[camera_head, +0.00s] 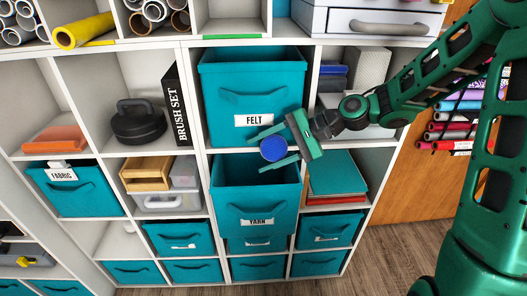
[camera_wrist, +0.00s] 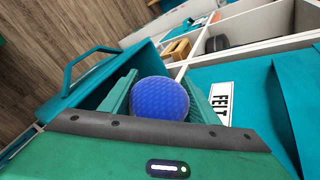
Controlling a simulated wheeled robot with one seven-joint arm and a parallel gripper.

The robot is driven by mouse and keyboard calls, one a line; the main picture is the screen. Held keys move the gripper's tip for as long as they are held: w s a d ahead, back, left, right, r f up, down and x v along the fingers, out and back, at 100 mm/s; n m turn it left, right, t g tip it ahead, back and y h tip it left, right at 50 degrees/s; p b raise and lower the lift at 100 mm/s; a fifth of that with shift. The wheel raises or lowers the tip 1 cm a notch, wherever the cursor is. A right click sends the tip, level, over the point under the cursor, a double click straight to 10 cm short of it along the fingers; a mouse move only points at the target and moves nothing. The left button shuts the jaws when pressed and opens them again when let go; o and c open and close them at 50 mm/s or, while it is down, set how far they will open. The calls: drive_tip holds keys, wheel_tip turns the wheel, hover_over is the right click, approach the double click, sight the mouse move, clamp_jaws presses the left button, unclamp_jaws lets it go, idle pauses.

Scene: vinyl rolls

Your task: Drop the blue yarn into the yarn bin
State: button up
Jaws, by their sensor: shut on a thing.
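The blue yarn (camera_head: 273,148) is a round ball held between the fingers of my green gripper (camera_head: 275,149), in front of the shelf. In the wrist view the blue yarn (camera_wrist: 159,98) sits between the two fingers of my gripper (camera_wrist: 160,95). The teal yarn bin (camera_head: 256,200), labelled YARN, is pulled out with its top open. The gripper and yarn appear just above its opening in the head view. In the wrist view the bin (camera_wrist: 85,85) shows behind and left of the yarn. The bin's inside is mostly dark or hidden.
The teal FELT bin (camera_head: 253,95) is directly above the yarn bin, close to my gripper. A teal and red stack (camera_head: 335,175) fills the compartment to the right. Storage boxes (camera_head: 165,180) and a FABRIC bin (camera_head: 75,192) are to the left. Wooden floor (camera_head: 400,255) lies at lower right.

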idle(0.3)
drive_tip(key=o, duration=1.1)
drive_tip(key=shift+o, duration=0.2)
